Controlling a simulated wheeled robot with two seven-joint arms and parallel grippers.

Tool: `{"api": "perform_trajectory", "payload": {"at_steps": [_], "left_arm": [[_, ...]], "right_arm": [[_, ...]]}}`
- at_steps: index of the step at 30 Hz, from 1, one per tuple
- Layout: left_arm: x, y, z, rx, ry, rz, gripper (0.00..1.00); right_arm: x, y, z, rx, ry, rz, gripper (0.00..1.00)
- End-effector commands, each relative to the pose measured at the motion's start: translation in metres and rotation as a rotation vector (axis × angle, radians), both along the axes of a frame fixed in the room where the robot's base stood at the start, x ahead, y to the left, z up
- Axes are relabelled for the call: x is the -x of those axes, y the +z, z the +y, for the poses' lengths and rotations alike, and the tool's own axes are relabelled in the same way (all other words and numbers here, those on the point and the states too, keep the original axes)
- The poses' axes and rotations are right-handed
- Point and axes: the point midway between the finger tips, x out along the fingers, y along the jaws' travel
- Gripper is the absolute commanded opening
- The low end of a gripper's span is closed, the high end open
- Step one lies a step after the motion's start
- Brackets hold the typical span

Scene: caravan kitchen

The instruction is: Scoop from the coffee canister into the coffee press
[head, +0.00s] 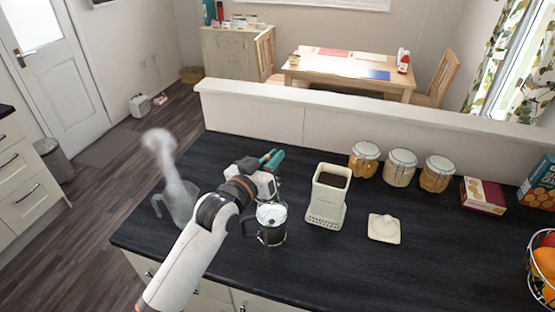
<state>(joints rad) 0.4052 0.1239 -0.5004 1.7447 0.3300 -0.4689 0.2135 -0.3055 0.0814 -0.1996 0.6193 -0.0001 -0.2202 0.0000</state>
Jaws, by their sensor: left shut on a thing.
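The cream coffee canister (329,206) stands open on the dark worktop, with dark brown coffee (332,180) showing inside. The coffee press (271,223), a glass and metal pot with a black handle, stands to its left. My left gripper (271,158) is behind the press and left of the canister, above the worktop. Its teal fingers are shut on a small tan piece, which looks like the scoop's handle. The scoop's bowl is hidden or too small to make out. My right gripper is not in view.
A cream square lid (384,229) lies right of the canister. Several jars (400,168) line the low wall. A clear jug (182,204) with steam above it stands left of my arm. Boxes (483,196) and a fruit basket (542,268) are at right. The front right worktop is clear.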

Motion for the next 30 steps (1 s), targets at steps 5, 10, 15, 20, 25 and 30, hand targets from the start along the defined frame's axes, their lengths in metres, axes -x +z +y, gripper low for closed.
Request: {"api": "perform_trajectory", "payload": {"at_steps": [5,10,15,20,25,30], "left_arm": [[-0.006,-0.010,0.009,0.103,0.001,0.063,0.00],[-0.011,-0.017,0.017,0.200,0.000,0.121,0.00],[-0.016,-0.023,0.025,0.296,0.000,0.181,0.00],[-0.020,-0.031,0.032,0.384,0.000,0.237,0.00],[-0.024,-0.040,0.039,0.477,-0.001,0.294,0.00],[-0.028,-0.049,0.045,0.566,-0.001,0.351,0.00]], "right_arm": [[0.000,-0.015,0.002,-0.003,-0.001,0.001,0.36],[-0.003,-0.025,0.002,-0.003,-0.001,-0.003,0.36],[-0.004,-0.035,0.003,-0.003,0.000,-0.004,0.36],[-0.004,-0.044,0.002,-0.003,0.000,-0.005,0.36],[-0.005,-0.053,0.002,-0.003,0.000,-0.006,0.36],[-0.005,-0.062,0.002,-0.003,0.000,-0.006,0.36]]}}
